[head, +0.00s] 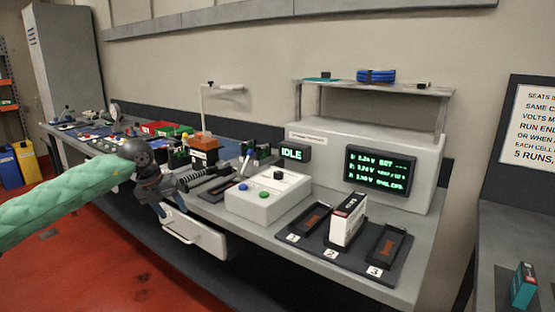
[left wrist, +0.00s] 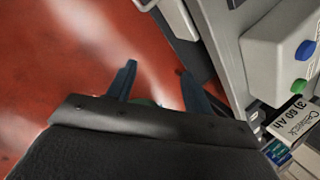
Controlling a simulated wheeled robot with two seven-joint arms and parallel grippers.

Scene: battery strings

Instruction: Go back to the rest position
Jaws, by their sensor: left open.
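My left gripper (head: 160,208) is open and empty. It hangs in front of the bench edge, left of the white control box (head: 262,205). In the left wrist view the two fingers of the left gripper (left wrist: 158,72) are apart, with only red floor between them. A white battery cell with a dark label (head: 347,220) stands upright in slot 2 of the dark tray (head: 336,254); slots 1 and 3 hold no cell. A labelled cell (left wrist: 293,120) shows at the right of the left wrist view. My right gripper is not in view.
The tester screen (head: 380,170) and a sign reading IDLE (head: 291,153) stand behind the control box. A bench drawer (head: 194,236) is close to the left gripper. A teal cell (head: 523,285) stands on the right bench. The red floor (head: 100,270) in front is clear.

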